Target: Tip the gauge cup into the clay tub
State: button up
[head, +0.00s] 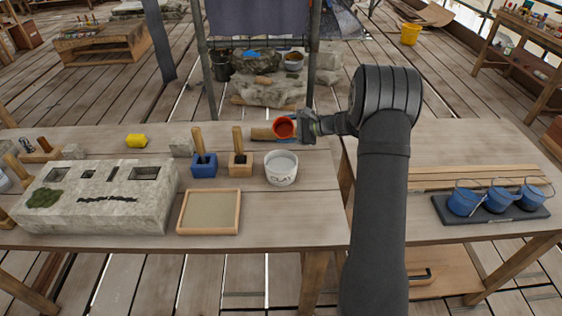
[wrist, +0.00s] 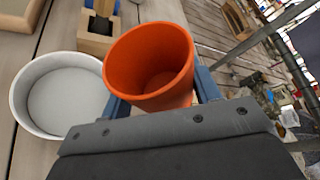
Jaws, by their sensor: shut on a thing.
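The gauge cup (head: 284,127) is a small orange-red cup, held in the air above the back of the table. My gripper (head: 303,126) is shut on it from the right. In the wrist view the cup (wrist: 150,62) sits between the blue fingers, tilted, with its mouth towards the camera; its inside looks empty. The clay tub (head: 281,169) is a white round tub with dark lettering, standing on the table below and in front of the cup. In the wrist view the tub (wrist: 60,95) is left of the cup, with a pale grey fill.
Left of the tub stand a blue block (head: 203,166) and a wooden block (head: 240,163), each with an upright handle. A framed tray (head: 209,212) lies in front. A carved stone slab (head: 95,198) is at left. Blue buckets (head: 500,199) stand on the right table.

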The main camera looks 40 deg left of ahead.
jog(key=shift+r, duration=0.1)
jog(key=shift+f+n+y, duration=0.3)
jog(key=shift+f+n, duration=0.05)
jog(key=shift+n, duration=0.45)
jog(key=shift+s+r+n+t+y+p, duration=0.1)
jog(key=shift+r+n+t+y+p, duration=0.3)
jog(key=shift+n+t+p, duration=0.15)
dwell(1.0)
jog(key=shift+d+f+n+y+p, duration=0.1)
jog(key=shift+f+n+y+p, duration=0.25)
jog(key=shift+n, duration=0.3)
dwell(0.6)
jog(key=shift+s+d+r+n+y, duration=0.2)
jog(key=shift+s+d+r+n, duration=0.05)
jog(key=shift+s+n, duration=0.15)
jog(key=shift+s+d+r+n+y, duration=0.2)
jog(key=shift+s+d+n, duration=0.1)
jog(key=shift+s, duration=0.1)
dwell(0.4)
jog(key=shift+s+r+n+t+y, duration=0.1)
jog(key=shift+r+n+t+y, duration=0.15)
jog(key=shift+n, duration=0.25)
